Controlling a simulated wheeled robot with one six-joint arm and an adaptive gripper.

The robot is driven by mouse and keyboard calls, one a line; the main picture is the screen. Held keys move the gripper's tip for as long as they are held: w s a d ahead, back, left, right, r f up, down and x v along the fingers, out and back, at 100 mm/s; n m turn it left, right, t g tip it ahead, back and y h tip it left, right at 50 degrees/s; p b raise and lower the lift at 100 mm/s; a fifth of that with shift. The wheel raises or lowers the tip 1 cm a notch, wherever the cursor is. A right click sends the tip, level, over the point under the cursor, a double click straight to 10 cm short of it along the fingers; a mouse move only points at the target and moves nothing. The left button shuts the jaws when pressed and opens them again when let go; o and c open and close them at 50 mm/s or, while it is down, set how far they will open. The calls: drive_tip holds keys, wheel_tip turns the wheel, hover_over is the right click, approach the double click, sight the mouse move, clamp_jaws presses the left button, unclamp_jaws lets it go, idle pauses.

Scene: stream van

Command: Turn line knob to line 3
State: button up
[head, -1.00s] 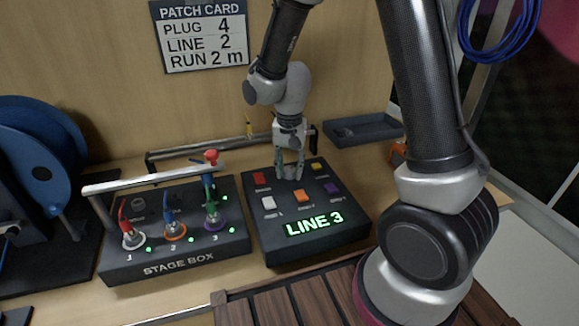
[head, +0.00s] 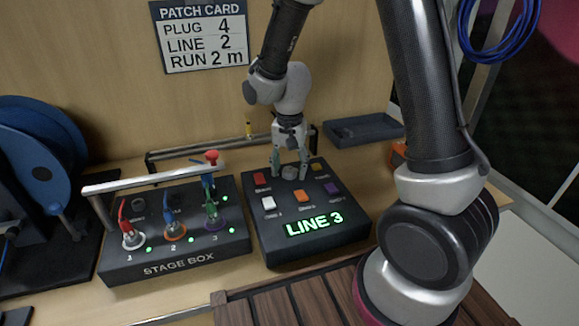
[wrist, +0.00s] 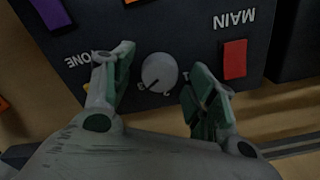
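The line knob (wrist: 160,73) is a round grey dial on the dark control box (head: 270,240), with small numbers around it in the wrist view. The box's green display (head: 314,223) reads LINE 3. My gripper (wrist: 158,80) is open, with one finger on each side of the knob and a visible gap to both. In the head view my gripper (head: 290,172) is just over the knob at the back of the box.
Coloured buttons surround the knob, including a red one (wrist: 235,59) marked MAIN. A stage box (head: 150,270) with plugs and a metal bar stands to the left. A patch card (head: 203,38) on the wall reads PLUG 4, LINE 2, RUN 2 m. A dark tray (head: 362,129) lies behind.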

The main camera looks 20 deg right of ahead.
sight(290, 169)
wheel_tip(290, 169, up, 12)
idle(0.6)
idle(0.4)
